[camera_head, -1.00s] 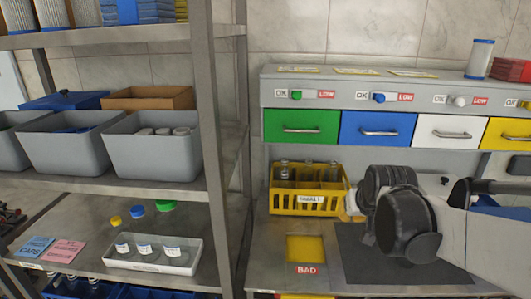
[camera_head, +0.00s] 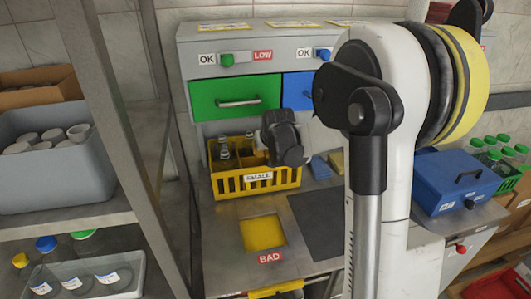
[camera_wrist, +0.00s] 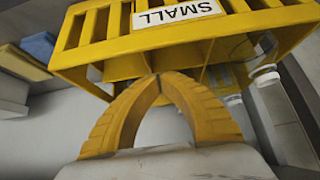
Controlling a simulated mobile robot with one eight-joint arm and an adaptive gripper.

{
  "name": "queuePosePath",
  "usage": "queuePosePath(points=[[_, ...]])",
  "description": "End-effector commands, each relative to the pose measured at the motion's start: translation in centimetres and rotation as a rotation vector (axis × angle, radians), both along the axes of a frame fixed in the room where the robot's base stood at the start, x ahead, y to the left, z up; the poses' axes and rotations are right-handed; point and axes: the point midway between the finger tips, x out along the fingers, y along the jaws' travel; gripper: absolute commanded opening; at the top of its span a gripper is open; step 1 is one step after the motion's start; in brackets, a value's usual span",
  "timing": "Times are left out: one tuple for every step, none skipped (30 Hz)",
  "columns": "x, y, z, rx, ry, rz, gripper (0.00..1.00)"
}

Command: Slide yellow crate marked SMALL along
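The yellow crate (camera_head: 225,187) marked SMALL stands upright on the metal counter, below the green drawer, with clear bottles (camera_head: 222,153) inside at its left. In the wrist view the crate (camera_wrist: 120,48) fills the top, its label (camera_wrist: 178,13) close to the camera. My gripper (camera_wrist: 158,82) has its two yellow fingers converging to touching tips at the crate's edge; nothing shows held between them. Whether the tips press on the crate I cannot tell. In the head view my dark wrist is at the crate's right end, and the fingertips are hidden.
A yellow square marked BAD (camera_head: 263,232) lies in front of the crate, with a dark mat (camera_head: 318,222) to its right. A grey shelf post (camera_head: 125,130) stands left. The drawer cabinet (camera_head: 235,97) overhangs behind. A blue box (camera_head: 455,180) is at the right.

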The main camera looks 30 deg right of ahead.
Motion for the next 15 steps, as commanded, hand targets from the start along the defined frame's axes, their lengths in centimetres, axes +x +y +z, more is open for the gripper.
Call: queuePosePath(points=[[0.6, -0.2, -1.1, 0.000, 0.000, 0.000, 0.00], [0.6, -0.2, -1.3, 0.000, 0.000, 0.000, 0.00], [-0.4, 0.1, -1.1, 0.000, 0.000, 0.000, 0.00], [-0.9, 0.3, -1.0, 0.000, 0.000, 0.000, 0.00], [-1.4, 0.4, -1.0, 0.000, 0.000, 0.000, 0.00], [-1.8, 0.5, -1.0, 0.000, 0.000, 0.000, 0.00], [-2.2, 0.6, -0.9, 0.000, 0.000, 0.000, 0.00], [-2.4, 0.7, -0.9, 0.000, 0.000, 0.000, 0.00], [-2.7, 0.8, -0.9, 0.000, 0.000, 0.000, 0.00], [-2.9, 0.8, -0.9, 0.000, 0.000, 0.000, 0.00], [-3.0, 0.9, -0.8, 0.000, 0.000, 0.000, 0.00], [-3.1, 0.9, -0.8, 0.000, 0.000, 0.000, 0.00], [-3.2, 0.9, -0.8, 0.000, 0.000, 0.000, 0.00], [-3.2, 0.9, -0.8, 0.000, 0.000, 0.000, 0.00], [-3.3, 0.9, -0.8, 0.000, 0.000, 0.000, 0.00]])
